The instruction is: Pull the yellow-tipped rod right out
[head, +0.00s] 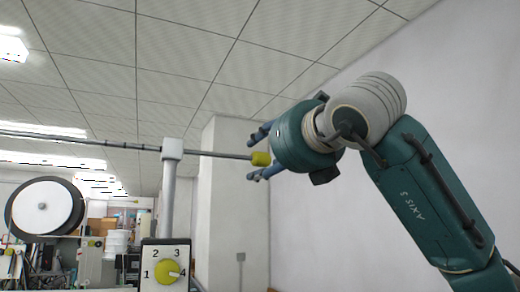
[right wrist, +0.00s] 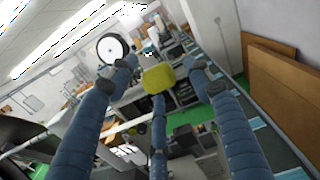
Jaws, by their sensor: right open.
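The rod (head: 222,155) is thin and grey and runs nearly level through a white block (head: 172,149) on top of a grey post. Its yellow tip (head: 261,159) is at its right end, and it also shows in the right wrist view (right wrist: 158,78). My right gripper (head: 252,155) is open, with its blue fingers above and below the yellow tip in the head view. In the right wrist view the tip appears between the spread fingers (right wrist: 162,80); I cannot tell whether any finger touches it. My left gripper is not in view.
A box with a yellow dial (head: 167,271) marked with numbers stands at the post's foot. A white disc with a black rim (head: 45,208) is at the left. A pale wall column (head: 232,205) stands behind the rod.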

